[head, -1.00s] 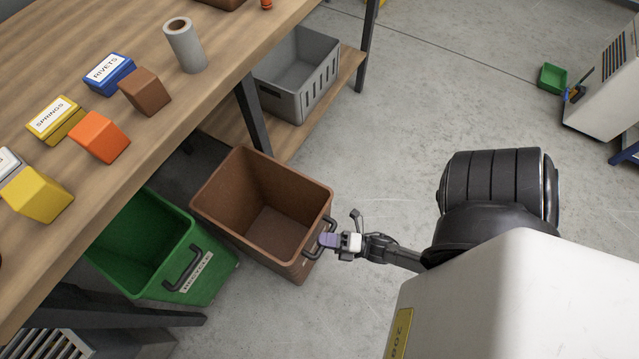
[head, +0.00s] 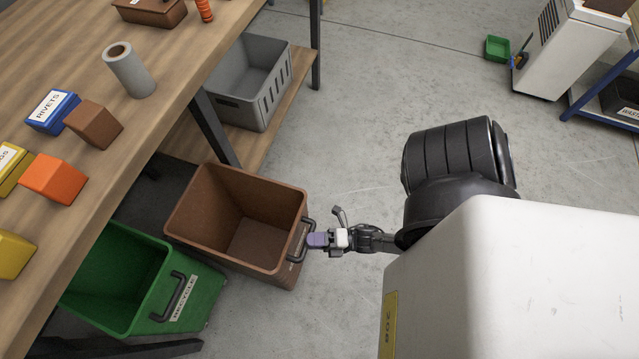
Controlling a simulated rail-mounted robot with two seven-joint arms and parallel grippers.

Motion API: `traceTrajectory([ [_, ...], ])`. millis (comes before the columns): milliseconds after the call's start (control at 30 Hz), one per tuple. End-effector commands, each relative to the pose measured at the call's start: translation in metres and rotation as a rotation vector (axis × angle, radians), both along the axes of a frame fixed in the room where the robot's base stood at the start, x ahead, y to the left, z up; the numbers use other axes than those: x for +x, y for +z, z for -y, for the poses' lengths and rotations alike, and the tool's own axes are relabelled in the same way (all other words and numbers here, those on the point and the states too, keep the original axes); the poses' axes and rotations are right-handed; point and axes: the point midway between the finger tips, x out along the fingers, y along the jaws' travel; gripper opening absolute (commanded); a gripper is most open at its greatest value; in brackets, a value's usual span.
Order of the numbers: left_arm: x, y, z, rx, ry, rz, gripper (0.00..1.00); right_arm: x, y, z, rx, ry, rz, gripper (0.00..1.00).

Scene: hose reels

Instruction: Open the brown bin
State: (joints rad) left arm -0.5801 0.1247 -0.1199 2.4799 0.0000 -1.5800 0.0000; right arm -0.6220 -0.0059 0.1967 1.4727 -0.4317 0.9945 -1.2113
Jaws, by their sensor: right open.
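The brown bin (head: 232,222) stands on the floor, projecting from under the workbench, with its top open and its inside looking empty. Its dark handle (head: 299,243) is on the right-hand end wall. My left gripper is not in view.
A green recycle bin (head: 190,318) stands close to the brown bin's near side. The workbench (head: 160,128) overhangs at left, with a dark leg (head: 214,128) behind the bin. A grey crate (head: 262,100) sits on the lower shelf. Floor to the right is mostly clear.

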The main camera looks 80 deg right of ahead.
Motion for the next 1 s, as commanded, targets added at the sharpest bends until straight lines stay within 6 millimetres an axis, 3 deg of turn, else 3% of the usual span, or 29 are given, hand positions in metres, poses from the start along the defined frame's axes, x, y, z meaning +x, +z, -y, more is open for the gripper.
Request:
traceTrajectory([
  [300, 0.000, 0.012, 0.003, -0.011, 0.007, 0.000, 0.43, -0.062, -0.010, 0.014, -0.001, 0.000, -0.005, 0.44],
  [500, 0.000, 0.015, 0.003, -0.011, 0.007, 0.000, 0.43, -0.092, -0.016, 0.021, -0.001, -0.001, -0.003, 0.44],
  [700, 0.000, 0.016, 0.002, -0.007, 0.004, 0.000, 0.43, -0.110, -0.020, 0.025, -0.001, 0.000, -0.001, 0.44],
  [1000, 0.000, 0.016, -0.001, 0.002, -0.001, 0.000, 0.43, -0.116, -0.022, 0.026, -0.001, 0.000, 0.000, 0.44],
])
